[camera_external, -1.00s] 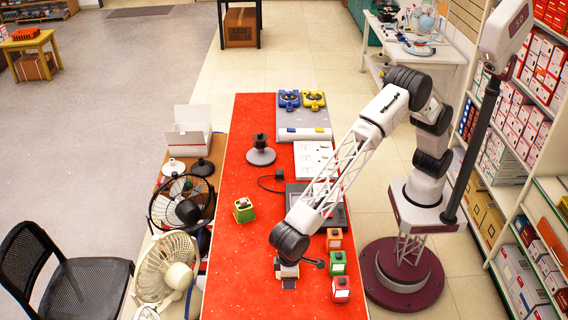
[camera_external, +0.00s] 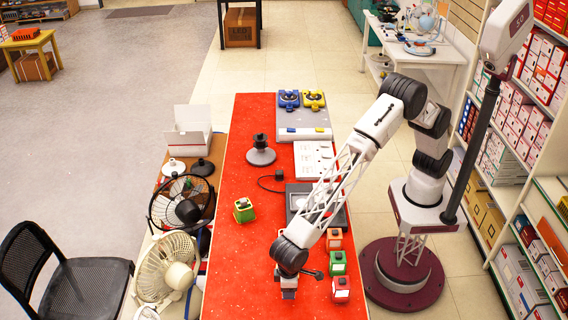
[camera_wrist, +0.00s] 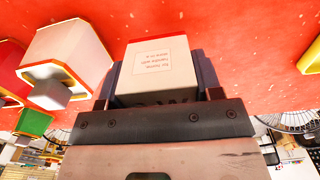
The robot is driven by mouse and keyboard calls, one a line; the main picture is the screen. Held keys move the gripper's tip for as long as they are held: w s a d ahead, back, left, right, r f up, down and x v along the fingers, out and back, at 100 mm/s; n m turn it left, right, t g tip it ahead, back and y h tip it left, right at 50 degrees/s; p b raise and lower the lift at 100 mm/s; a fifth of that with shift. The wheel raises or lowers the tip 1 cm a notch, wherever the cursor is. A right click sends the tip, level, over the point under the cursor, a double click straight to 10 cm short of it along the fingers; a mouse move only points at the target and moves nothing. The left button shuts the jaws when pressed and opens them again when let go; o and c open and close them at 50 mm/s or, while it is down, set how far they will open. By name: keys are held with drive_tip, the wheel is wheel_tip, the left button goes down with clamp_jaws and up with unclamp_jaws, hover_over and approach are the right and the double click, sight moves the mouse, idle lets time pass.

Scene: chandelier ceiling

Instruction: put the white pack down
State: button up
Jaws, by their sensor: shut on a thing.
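The white pack (camera_wrist: 155,68), a small white box with a red edge and printed lines on its face, sits between the dark fingers of my gripper (camera_wrist: 157,80) in the wrist view. The fingers are shut on its sides. In the external view my gripper (camera_external: 288,284) is low over the near part of the red table (camera_external: 240,275), left of a row of small boxes. The pack is mostly hidden there by the gripper. I cannot tell whether its underside touches the table.
An orange box (camera_external: 334,239), a green box (camera_external: 338,263) and a red box (camera_external: 341,289) stand close on the right. A yellow-green box (camera_external: 244,210) stands farther back, left. A dark tray (camera_external: 300,194) lies behind. The red surface left of the gripper is clear.

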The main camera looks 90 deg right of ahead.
drive_tip(key=shift+f, duration=1.85)
drive_tip(key=shift+f, duration=0.1)
drive_tip(key=o, duration=0.9)
drive_tip(key=shift+o, duration=0.2)
wheel_tip(320, 180, up, 12)
drive_tip(key=shift+r, duration=0.1)
drive_tip(key=shift+d, duration=0.1)
